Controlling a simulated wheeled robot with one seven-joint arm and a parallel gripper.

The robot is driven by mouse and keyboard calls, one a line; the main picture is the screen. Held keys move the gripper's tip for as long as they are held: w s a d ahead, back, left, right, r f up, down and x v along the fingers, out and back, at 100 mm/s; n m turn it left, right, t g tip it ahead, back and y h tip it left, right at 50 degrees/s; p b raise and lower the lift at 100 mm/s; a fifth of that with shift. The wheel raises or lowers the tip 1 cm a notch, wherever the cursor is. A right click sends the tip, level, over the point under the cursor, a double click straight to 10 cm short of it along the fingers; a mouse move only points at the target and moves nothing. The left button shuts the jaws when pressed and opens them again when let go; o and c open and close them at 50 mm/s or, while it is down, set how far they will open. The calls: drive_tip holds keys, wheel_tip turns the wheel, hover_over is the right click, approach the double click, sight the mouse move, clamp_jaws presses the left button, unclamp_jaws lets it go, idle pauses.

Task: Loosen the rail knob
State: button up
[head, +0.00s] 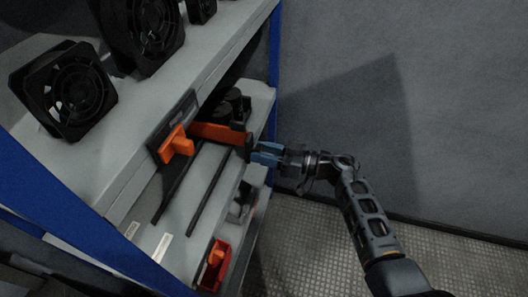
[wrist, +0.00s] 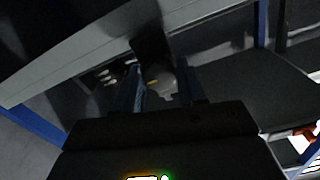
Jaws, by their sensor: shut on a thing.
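The rail knob (head: 249,146) is a small dark piece at the right end of an orange bar (head: 218,133) on the shelf unit. My gripper (head: 257,153) reaches it from the right with blue fingers and is shut on it. In the wrist view the dark and grey knob (wrist: 160,82) sits between the two fingers of my gripper (wrist: 162,92). The fingers hide its sides, and its thread and how tight it is cannot be seen. An orange T-shaped handle (head: 178,142) stands on a dark plate left of the bar.
Two thin dark rails (head: 208,190) run along the middle shelf. Black fans (head: 72,91) stand on the upper shelf (head: 130,120), whose edge is close above the bar. A red bin (head: 215,267) is lower down. The floor (head: 310,235) right of the unit is clear.

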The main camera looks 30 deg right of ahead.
drive_tip(key=shift+c, duration=1.1)
drive_tip(key=shift+n+b, duration=3.3)
drive_tip(key=shift+n, duration=7.6)
